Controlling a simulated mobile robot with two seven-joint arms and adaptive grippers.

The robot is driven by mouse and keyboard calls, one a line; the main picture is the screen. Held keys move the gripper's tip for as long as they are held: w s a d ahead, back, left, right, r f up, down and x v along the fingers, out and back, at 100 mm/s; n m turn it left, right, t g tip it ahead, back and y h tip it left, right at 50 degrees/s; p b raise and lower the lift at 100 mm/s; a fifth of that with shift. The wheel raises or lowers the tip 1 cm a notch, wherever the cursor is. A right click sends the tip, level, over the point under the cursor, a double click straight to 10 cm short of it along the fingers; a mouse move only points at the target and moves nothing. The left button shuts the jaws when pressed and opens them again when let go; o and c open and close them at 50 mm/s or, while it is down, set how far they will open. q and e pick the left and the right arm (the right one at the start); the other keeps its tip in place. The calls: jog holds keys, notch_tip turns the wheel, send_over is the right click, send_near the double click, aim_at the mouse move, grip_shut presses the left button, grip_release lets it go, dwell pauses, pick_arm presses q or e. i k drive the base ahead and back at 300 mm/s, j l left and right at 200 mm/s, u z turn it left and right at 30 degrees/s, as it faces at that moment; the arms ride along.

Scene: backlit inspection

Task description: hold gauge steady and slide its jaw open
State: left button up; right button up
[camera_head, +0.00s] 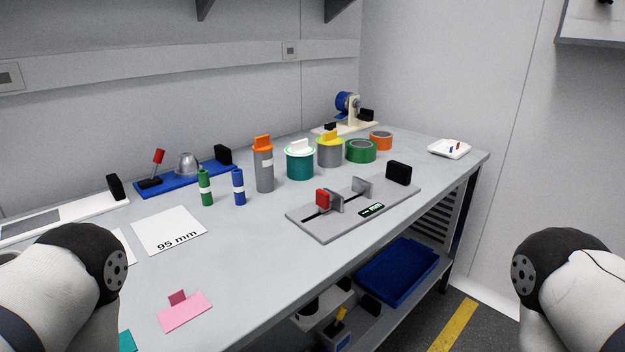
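The gauge (330,230) is a flat grey plate lying on the right part of the workbench. It has a dark slot, a small display (371,209) on its front edge and a black block (398,173) at its far right end. A red knob (322,198) stands with a grey jaw (336,202) near the left end. Another grey jaw (362,187) stands farther right, with a gap between the two jaws. Parts of my arms show at the lower left and lower right. Neither gripper is in view, and nothing of mine touches the gauge.
An orange-topped grey canister (264,170), a teal canister (300,164) and a yellow-topped canister (329,153) stand behind the gauge. Green tape (361,151) is near them. Bench before the gauge is clear.

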aim_at(326, 199)
jog(key=i+l+u, duration=0.4)
jog(key=l, duration=0.2)
jog(key=i+l+u, duration=0.15)
jog(key=l, duration=0.2)
jog(key=i+l+u, duration=0.2)
jog(key=l, duration=0.15)
jog(key=k, duration=0.1)
